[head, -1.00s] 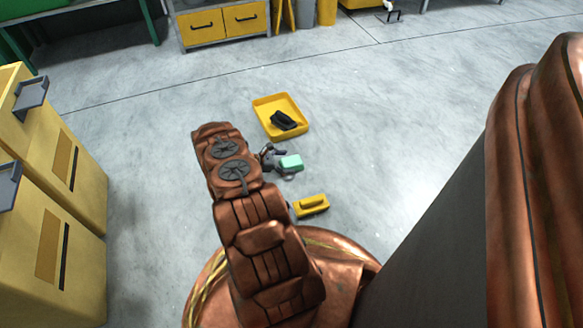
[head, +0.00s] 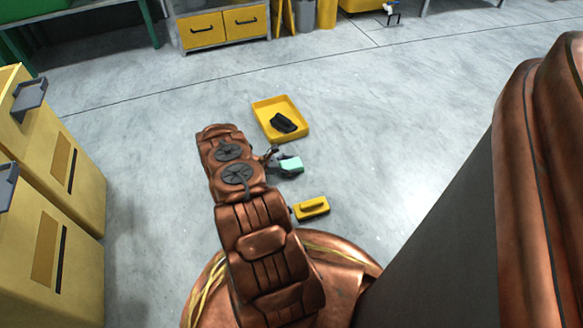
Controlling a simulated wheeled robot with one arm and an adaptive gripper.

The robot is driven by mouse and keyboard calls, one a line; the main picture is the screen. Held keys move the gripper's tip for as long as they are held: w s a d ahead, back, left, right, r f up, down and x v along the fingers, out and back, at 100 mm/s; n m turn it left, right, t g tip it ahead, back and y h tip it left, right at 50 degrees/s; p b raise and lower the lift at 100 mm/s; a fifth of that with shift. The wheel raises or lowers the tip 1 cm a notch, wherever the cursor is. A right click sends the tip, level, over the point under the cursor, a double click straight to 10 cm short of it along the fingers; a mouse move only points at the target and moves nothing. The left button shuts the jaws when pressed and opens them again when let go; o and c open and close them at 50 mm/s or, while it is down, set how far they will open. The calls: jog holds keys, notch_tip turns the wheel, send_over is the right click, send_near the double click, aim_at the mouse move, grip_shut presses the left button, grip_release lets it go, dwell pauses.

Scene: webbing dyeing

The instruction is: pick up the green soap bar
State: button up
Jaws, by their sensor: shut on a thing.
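The green soap bar (head: 291,164) is a small mint-green block in the middle of the head view, to the right of my arm's end. My gripper (head: 283,166) is shut on the soap bar, with dark finger parts at its left and lower sides. Part of the gripper is hidden behind my copper-coloured arm. I cannot tell how high the soap is above the floor.
A yellow tray (head: 264,107) with a black object (head: 283,123) in it lies on the floor beyond the soap. A yellow block with a handle (head: 311,208) lies nearer. Yellow cabinets (head: 40,230) stand at left.

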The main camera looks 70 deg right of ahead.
jog(key=shift+c, duration=0.7)
jog(key=shift+r, duration=0.1)
